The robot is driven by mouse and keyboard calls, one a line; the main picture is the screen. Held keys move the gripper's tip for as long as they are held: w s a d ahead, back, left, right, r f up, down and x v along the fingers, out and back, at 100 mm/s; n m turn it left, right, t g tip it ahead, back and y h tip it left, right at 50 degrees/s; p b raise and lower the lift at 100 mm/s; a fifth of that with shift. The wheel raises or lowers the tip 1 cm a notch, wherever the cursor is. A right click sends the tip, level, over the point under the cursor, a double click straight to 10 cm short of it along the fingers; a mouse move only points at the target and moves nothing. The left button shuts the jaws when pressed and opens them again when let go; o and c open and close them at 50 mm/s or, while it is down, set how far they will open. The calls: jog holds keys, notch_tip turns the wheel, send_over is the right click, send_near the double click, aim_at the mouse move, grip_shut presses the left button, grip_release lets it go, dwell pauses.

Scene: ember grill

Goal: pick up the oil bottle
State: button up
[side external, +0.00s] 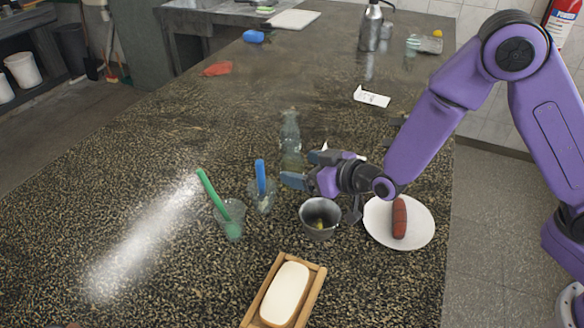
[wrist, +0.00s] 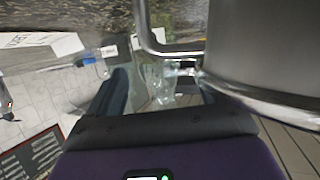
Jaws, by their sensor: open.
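The oil bottle looks to be the clear, slim glass bottle (side external: 290,138) standing upright on the speckled counter, left of and just beyond my gripper in the side view. My gripper (side external: 307,169) is low over the counter with its jaws apart, pointing toward the lower part of the bottle. In the wrist view, clear glass (wrist: 158,80) shows between the open fingers (wrist: 160,92), probably the bottle. I cannot tell whether any finger touches it. The bottle's base is partly hard to make out.
A metal cup (side external: 320,228) stands close to my gripper; a large metal vessel (wrist: 265,45) fills the wrist view's upper right. Glasses with a blue stick (side external: 262,200) and green stick (side external: 232,222) stand left. A plate (side external: 420,236) with sausage lies right. Counter beyond the bottle is mostly clear.

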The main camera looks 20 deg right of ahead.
aim_at(301, 166)
jog(key=shift+x, duration=1.7)
jog(key=shift+d+f, duration=0.1)
jog(key=shift+c, duration=0.3)
jog(key=c, duration=1.2)
jog(key=shift+s, duration=0.1)
jog(key=shift+s+d+r, duration=0.25)
jog(key=shift+d+r, duration=0.05)
jog(key=shift+r, duration=0.15)
jog(key=shift+s+d+r, duration=0.25)
jog(key=shift+r, duration=0.2)
jog(key=shift+s+d+r, duration=1)
jog(key=shift+s+d, duration=0.4)
jog(key=shift+s+d+r, duration=1)
jog(key=shift+s+d, duration=0.4)
jog(key=shift+s+d+r, duration=1.05)
jog(key=shift+s+d, duration=0.35)
jog(key=shift+s+d+r, duration=0.1)
jog(key=shift+s+d, duration=0.05)
jog(key=shift+d, duration=0.05)
